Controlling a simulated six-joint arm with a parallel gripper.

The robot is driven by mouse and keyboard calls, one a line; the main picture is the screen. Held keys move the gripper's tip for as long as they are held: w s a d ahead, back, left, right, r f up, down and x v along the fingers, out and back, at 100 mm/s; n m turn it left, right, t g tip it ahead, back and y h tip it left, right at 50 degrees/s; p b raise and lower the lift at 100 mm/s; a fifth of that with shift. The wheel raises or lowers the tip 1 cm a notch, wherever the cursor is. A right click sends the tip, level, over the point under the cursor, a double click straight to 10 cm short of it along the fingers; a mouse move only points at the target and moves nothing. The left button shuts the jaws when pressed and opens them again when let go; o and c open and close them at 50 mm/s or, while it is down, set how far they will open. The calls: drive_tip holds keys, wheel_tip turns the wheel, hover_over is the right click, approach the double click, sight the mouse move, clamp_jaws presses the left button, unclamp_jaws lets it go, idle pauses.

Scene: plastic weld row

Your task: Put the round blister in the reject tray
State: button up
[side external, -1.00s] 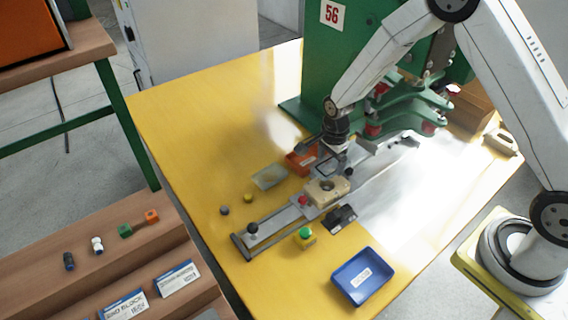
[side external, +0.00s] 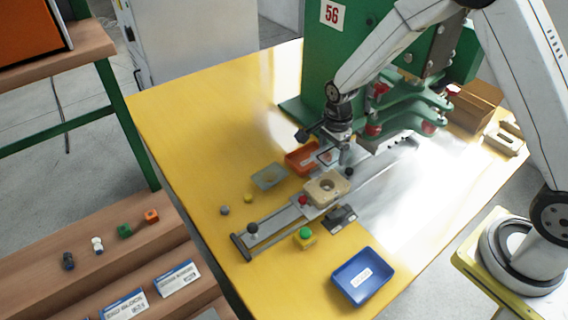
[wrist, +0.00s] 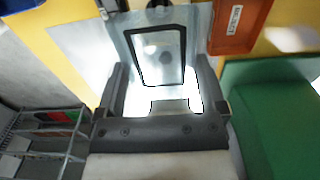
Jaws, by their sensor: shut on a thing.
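My gripper (side external: 338,158) hangs just behind the beige block (side external: 327,188), which has a round recess and sits on the metal slide. In the wrist view my gripper (wrist: 161,84) is shut on a clear blister (wrist: 118,42), a see-through piece with a dark four-sided outline showing in it. Whether its pocket is round is hard to tell. An orange tray (side external: 301,158) lies on the table just left of my gripper, and its labelled wall shows in the wrist view (wrist: 234,22). A blue tray (side external: 362,277) lies at the front right. Both labels are too small to read.
The green press (side external: 345,60) stands right behind my gripper. A grey flat piece (side external: 269,176) lies left of the slide. The yellow table's left side (side external: 190,120) is clear.

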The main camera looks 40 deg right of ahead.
idle(0.3)
drive_tip(key=shift+d+r, duration=0.15)
drive_tip(key=shift+d, duration=0.85)
drive_tip(key=shift+d+r, duration=0.1)
drive_tip(key=shift+d, duration=0.9)
drive_tip(key=w+f, duration=0.4)
drive_tip(key=w, duration=0.5)
hover_over(308, 161)
drive_tip(key=shift+s+f, duration=0.15)
drive_tip(key=shift+f, duration=2.65)
drive_tip(key=shift+w+f, duration=0.2)
drive_tip(key=shift+f, duration=1.55)
drive_tip(key=shift+f, duration=0.1)
